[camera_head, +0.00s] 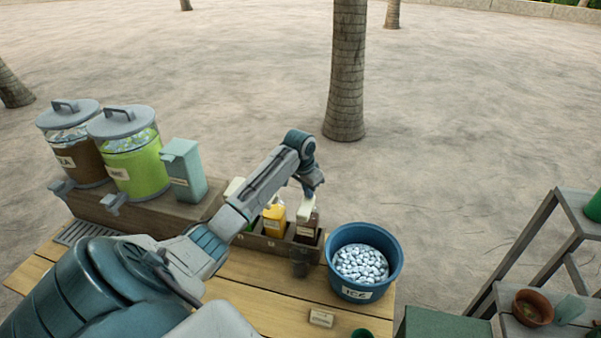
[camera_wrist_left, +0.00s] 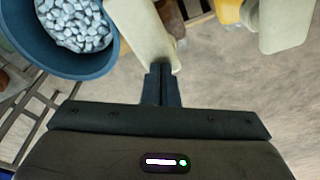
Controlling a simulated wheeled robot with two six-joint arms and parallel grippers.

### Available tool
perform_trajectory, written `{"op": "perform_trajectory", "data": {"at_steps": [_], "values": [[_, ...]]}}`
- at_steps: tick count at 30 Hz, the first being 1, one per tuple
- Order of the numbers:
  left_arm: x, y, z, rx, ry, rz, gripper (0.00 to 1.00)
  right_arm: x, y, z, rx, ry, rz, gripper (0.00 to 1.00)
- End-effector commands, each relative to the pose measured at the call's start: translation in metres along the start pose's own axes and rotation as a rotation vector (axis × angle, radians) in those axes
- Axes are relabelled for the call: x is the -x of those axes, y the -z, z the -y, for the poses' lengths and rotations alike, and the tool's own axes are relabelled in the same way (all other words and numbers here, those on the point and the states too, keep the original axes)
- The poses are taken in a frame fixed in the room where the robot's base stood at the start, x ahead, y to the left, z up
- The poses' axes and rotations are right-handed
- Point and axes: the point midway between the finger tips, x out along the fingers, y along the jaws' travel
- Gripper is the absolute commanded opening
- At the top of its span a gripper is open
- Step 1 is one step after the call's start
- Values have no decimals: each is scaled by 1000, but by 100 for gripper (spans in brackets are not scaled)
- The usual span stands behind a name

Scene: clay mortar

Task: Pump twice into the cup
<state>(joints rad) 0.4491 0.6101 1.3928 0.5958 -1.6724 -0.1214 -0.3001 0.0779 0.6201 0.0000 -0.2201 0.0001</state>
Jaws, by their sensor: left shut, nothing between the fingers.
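Pump bottles with cream tops stand in a brown rack (camera_head: 255,242): a yellow one (camera_head: 274,222) and a dark one (camera_head: 308,228) at the right end. A dark see-through cup (camera_head: 301,263) stands on the table in front of the dark bottle. My left gripper (camera_head: 312,188) is over the dark bottle's top. In the left wrist view its fingers (camera_wrist_left: 162,84) are shut and empty, at a cream pump top (camera_wrist_left: 150,38). I cannot tell whether they press on it. The cup is not clear in the wrist view. My right gripper is not in view.
A blue ice bucket (camera_head: 336,279) stands right of the cup. Two lidded dispensers, one brown (camera_head: 86,160) and one green (camera_head: 138,168), and a pale green container (camera_head: 186,172) stand at the left. A shelf (camera_head: 530,240) is at the right. A small label block (camera_head: 321,318) lies in front.

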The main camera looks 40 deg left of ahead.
Motion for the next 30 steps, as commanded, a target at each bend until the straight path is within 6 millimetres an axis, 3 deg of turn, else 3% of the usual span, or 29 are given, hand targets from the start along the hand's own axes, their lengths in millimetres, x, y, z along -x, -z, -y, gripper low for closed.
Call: {"op": "perform_trajectory", "data": {"at_steps": [5, 21, 30], "values": [[1, -1, 0, 1, -2, 3, 0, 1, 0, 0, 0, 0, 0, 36], [30, 6, 0, 0, -1, 2, 0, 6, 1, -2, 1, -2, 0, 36], [31, 6, 0, 0, -1, 1, 0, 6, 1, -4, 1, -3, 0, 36]]}}
